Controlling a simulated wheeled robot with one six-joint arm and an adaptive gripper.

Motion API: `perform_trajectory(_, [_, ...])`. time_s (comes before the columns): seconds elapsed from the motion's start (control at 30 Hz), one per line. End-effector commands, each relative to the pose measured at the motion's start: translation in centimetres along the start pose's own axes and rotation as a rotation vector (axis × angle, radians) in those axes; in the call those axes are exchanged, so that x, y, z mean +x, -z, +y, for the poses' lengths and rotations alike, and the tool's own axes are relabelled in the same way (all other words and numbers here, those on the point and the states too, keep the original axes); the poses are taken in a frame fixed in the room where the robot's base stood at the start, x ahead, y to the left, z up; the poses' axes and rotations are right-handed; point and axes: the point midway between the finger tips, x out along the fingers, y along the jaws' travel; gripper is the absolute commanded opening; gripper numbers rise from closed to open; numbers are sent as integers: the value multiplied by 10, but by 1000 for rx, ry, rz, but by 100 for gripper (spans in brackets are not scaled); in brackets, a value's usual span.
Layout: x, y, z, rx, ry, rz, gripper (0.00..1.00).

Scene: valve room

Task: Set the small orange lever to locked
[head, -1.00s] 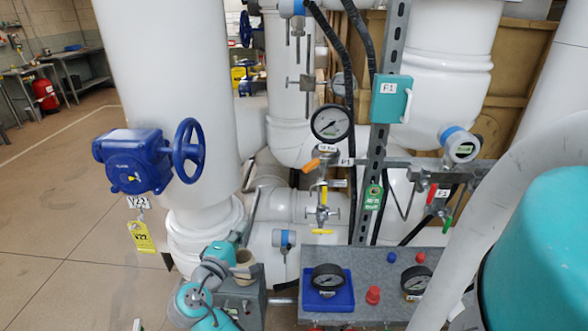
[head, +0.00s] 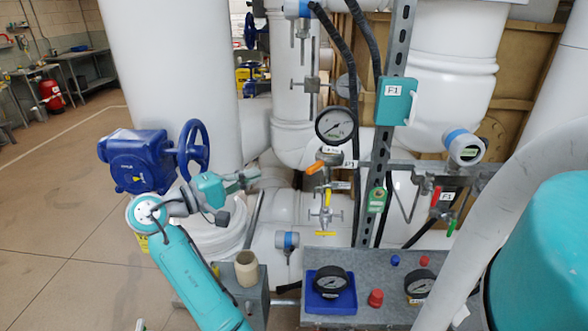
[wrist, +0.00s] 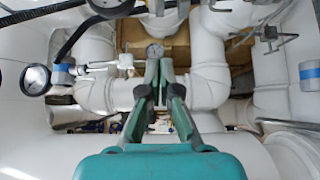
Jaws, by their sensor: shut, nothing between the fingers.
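The small orange lever (head: 315,167) is on the pipework just below the round white-faced gauge (head: 336,125) in the head view. It points left and slightly down from its fitting. My gripper (head: 255,178) is left of the lever and apart from it, in front of the white pipes. In the wrist view my gripper's fingertips (wrist: 160,64) are close together with nothing held between them. I cannot pick out the orange lever in the wrist view.
A yellow lever (head: 326,234) sits below the orange one, with red (head: 436,197) and green (head: 451,228) levers to the right. A blue handwheel (head: 193,149) stands behind my arm. A grey panel (head: 376,270) carries gauges. A beige cup (head: 247,268) stands below my gripper.

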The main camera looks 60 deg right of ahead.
Motion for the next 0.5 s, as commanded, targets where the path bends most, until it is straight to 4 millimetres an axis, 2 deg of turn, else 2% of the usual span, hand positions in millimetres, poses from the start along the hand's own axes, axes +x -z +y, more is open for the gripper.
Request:
perform_trajectory(0.17, [12, 0, 0, 0, 0, -1, 0])
perform_trajectory(0.5, [73, -1, -1, 0, 1, -3, 0])
